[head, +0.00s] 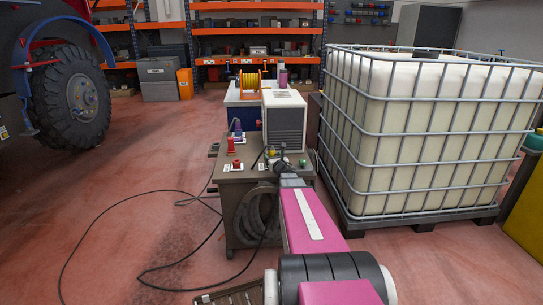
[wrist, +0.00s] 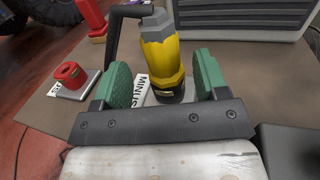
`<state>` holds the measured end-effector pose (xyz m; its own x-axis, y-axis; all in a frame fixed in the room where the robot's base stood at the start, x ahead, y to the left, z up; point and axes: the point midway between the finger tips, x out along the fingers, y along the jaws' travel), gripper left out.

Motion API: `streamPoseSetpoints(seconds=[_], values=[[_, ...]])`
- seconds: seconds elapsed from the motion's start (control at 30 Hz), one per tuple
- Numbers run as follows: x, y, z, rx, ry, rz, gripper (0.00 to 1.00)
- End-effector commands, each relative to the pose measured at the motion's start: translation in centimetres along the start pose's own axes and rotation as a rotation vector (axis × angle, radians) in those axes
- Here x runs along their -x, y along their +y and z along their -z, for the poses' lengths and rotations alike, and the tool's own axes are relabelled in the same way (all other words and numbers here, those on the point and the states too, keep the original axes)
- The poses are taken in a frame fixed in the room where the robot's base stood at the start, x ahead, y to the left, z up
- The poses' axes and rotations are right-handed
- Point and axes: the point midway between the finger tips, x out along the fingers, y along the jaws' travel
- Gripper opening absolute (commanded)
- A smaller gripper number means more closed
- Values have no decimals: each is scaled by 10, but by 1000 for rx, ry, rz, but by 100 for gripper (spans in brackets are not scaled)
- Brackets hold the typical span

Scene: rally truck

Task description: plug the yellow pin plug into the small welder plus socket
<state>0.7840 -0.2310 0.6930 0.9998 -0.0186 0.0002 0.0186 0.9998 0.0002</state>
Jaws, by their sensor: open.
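The yellow pin plug (wrist: 167,62) has a grey faceted top and a dark lower end, and stands nearly upright over a white label reading MINUS (wrist: 145,88). A black cable (wrist: 116,32) bends away from its top to the left. In the head view my gripper (head: 281,166) is over the bench's right part. A red round socket (wrist: 70,73) sits on a white plate to the left, its lettering partly hidden; it also shows in the head view (head: 237,164).
Another red part (wrist: 92,15) stands behind the red socket. A grey-white box unit (head: 284,122) stands at the bench's back. A caged white tank (head: 420,130) is close on the right. Black cable (head: 130,192) lies on the floor left of the bench.

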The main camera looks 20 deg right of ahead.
Motion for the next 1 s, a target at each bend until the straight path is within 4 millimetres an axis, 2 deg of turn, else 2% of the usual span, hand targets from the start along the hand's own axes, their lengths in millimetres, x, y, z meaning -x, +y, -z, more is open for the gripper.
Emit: streamPoseSetpoints(seconds=[0.33,0.6,0.67,0.7,0.77,0.8,1.0], values=[[-45,-4,-4,1,0,-1,67],[-48,-3,-5,0,1,0,67],[-48,-3,-5,0,1,0,51],[-48,-3,-5,0,0,0,38],[-48,-3,-5,0,0,0,18],[-48,-3,-5,0,0,0,13],[-48,-3,-5,0,0,0,12]])
